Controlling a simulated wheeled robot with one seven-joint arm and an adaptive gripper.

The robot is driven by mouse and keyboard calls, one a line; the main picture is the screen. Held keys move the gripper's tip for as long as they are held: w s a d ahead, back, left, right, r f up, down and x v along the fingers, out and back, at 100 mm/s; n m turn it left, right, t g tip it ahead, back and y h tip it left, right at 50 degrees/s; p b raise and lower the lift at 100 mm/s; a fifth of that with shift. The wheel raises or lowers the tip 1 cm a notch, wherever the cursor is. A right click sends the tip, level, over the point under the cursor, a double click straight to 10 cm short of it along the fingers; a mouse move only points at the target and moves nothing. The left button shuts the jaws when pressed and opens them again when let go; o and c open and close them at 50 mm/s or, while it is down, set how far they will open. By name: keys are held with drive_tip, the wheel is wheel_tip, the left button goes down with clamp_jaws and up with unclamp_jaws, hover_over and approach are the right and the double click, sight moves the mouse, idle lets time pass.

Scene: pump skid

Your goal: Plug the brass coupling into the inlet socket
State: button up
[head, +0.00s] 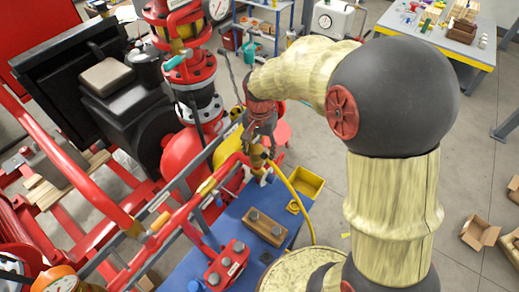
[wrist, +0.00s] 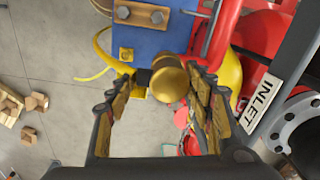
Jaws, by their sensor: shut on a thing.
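My gripper (head: 258,128) points down beside the red pipework in the head view. In the wrist view its two fingers (wrist: 160,82) are closed on the brass coupling (wrist: 170,86), which shows as a rounded brass end between the fingertips. In the head view the coupling (head: 257,157) is a small brass piece just under the fingers, partly hidden. A yellow hose (head: 292,193) runs from near it down to the floor. A white INLET plate (wrist: 264,106) is at the right of the wrist view. I cannot make out the inlet socket or whether the coupling touches it.
Red pipes and a grey rail (head: 180,208) stand close on the left. A blue bench (head: 243,204) below carries a wooden block with bolts (head: 264,227) and a red block (head: 226,264). A yellow bin (head: 306,182) is beside it.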

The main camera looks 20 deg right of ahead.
drive_tip(key=shift+f, duration=0.25)
drive_tip(key=o, duration=1.3)
drive_tip(key=shift+o, duration=0.2)
wheel_tip(320, 180, up, 12)
